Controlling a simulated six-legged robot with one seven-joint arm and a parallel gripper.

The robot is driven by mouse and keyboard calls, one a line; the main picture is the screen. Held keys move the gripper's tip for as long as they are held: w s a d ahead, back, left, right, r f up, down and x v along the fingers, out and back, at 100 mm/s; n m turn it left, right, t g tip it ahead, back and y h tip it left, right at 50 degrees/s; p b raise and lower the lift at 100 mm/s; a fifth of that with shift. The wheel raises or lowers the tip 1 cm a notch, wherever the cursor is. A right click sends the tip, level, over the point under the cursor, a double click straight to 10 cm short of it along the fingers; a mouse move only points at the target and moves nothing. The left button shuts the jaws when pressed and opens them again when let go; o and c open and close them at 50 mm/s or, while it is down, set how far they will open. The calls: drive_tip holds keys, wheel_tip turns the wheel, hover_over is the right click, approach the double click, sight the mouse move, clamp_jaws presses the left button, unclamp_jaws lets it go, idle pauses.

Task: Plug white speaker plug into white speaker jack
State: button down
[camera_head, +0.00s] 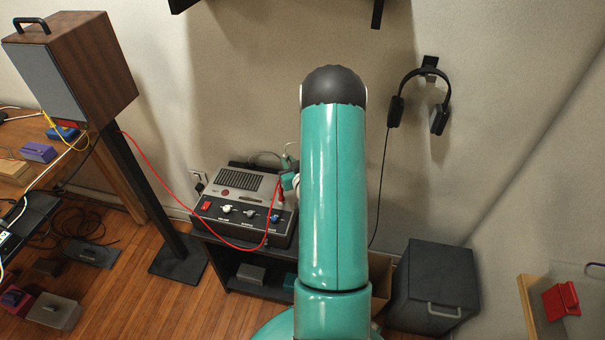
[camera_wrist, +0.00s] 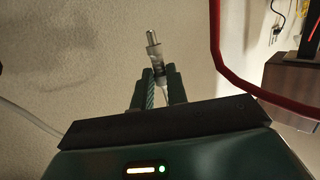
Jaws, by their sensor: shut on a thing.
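In the wrist view my gripper (camera_wrist: 160,85) is shut on a plug (camera_wrist: 154,48) with a silver metal tip and a pale, whitish body. The plug points up and away from the fingers, with a plain wall behind and nothing touching its tip. A white cable (camera_wrist: 35,123) runs in from the left of the wrist view. In the head view the plug is hidden behind my teal arm. A grey device with knobs (camera_head: 243,181) stands left of my arm. I cannot make out which jack is the white speaker jack.
A red cable (camera_head: 163,184) hangs from the wooden speaker (camera_head: 94,62) to the device; a red cable (camera_wrist: 216,58) loops close right of my gripper in the wrist view. Headphones (camera_head: 439,118) hang on the wall. A dark cabinet (camera_head: 435,280) stands right of my arm.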

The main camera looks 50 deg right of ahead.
drive_tip(key=shift+s, duration=0.15)
drive_tip(key=shift+f, duration=2.75)
drive_tip(key=shift+f, duration=1.3)
drive_tip(key=c, duration=1.3)
unclamp_jaws()
drive_tip(key=v, duration=1.3)
drive_tip(key=shift+s+a+r, duration=0.1)
drive_tip(key=shift+s+a, duration=0.05)
drive_tip(key=shift+s, duration=0.15)
